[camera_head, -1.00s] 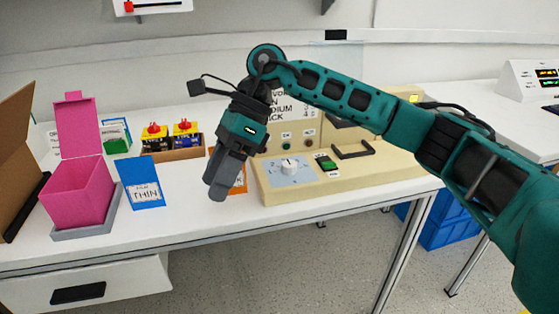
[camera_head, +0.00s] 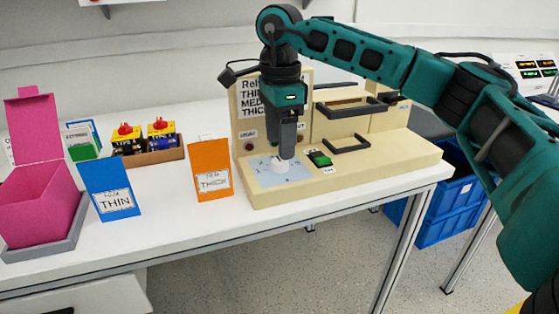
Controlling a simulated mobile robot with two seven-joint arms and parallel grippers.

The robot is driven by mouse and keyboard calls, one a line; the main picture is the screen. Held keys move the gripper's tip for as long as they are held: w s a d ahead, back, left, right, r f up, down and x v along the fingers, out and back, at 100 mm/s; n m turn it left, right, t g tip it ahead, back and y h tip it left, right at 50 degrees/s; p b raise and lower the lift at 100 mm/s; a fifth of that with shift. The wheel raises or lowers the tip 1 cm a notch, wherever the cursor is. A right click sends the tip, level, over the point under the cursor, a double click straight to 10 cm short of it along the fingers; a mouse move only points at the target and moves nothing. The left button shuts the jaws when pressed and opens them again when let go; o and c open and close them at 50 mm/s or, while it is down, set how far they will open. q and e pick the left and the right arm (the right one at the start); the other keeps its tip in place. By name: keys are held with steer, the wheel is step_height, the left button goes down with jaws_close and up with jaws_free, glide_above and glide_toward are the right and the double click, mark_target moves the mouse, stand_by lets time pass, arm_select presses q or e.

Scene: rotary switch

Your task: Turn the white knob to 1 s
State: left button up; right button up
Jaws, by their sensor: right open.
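The white knob (camera_head: 281,166) sits on a light blue dial plate (camera_head: 266,178) on the front left of a cream machine (camera_head: 369,174). The dial's markings are too small to read. My right gripper (camera_head: 286,155) points straight down at the knob. Its fingers are open, and their tips are at or just above the knob's top right part, hiding some of it. I cannot tell whether they touch it. My left gripper is not in view.
A green rocker switch (camera_head: 319,159) and a black handle (camera_head: 346,143) are right of the knob. An orange THICK folder (camera_head: 211,170) stands just left of the machine. Further left are a blue THIN folder (camera_head: 110,188) and a pink box (camera_head: 42,206).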

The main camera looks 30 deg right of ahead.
mark_target(279, 163)
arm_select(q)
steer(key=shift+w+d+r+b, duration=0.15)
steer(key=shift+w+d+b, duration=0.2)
arm_select(e)
steer(key=shift+f, duration=2.05)
steer(key=shift+c, duration=0.3)
steer(key=c, duration=0.7)
steer(key=shift+f, duration=0.1)
steer(key=shift+c, duration=0.4)
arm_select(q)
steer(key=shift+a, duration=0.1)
arm_select(e)
steer(key=shift+a, duration=0.1)
